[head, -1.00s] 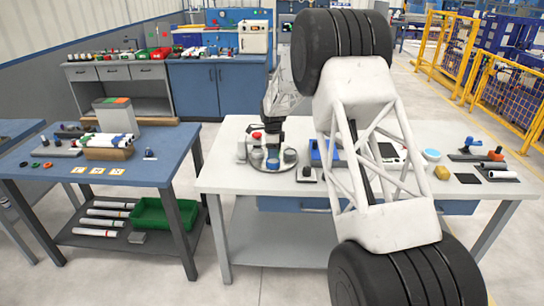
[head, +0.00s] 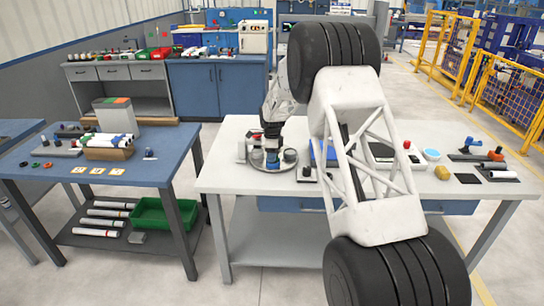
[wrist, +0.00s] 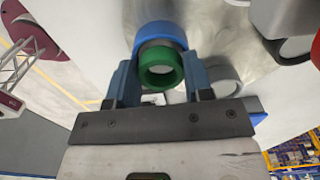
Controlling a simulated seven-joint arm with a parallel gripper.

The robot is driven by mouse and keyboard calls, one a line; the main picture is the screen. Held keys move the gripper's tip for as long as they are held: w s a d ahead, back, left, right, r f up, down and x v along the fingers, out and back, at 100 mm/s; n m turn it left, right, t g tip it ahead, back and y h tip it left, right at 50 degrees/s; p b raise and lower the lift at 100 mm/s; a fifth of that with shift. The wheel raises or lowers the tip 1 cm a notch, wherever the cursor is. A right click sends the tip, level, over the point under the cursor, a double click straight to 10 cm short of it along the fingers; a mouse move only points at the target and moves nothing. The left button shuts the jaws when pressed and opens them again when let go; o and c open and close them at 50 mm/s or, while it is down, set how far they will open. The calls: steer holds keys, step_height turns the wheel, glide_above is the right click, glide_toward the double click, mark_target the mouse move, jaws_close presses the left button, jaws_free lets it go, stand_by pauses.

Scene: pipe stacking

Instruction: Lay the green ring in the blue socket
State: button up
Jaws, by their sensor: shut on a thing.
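The green ring (wrist: 161,68) is between the two fingers of my gripper (wrist: 160,78) in the wrist view, and the gripper is shut on it. The blue socket (wrist: 158,33) shows just beyond the ring, with a grey inside partly covered by the ring. They overlap in this view; I cannot tell whether they touch. In the head view my gripper (head: 272,143) points down over the blue socket (head: 272,162), which stands on a round metal tray (head: 274,169). The green ring cannot be made out there.
Grey cups stand on the tray close beside the socket, one (head: 290,156) to its right. A small dark block (head: 306,174) and a blue tray (head: 325,153) lie further right on the white table (head: 225,178). My arm hides part of the table's middle.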

steer(key=shift+f, duration=0.25)
steer(key=shift+f, duration=0.3)
steer(key=shift+f, duration=0.4)
steer(key=o, duration=0.9)
steer(key=shift+s+f, duration=0.15)
steer(key=shift+f, duration=0.05)
steer(key=shift+s+d+f, duration=0.1)
steer(key=shift+f, duration=0.1)
steer(key=shift+r, duration=0.45)
steer(key=shift+c, duration=0.6)
steer(key=shift+o, duration=0.5)
step_height(320, 180, up, 13)
steer(key=shift+w+r, duration=0.15)
steer(key=shift+w, duration=0.1)
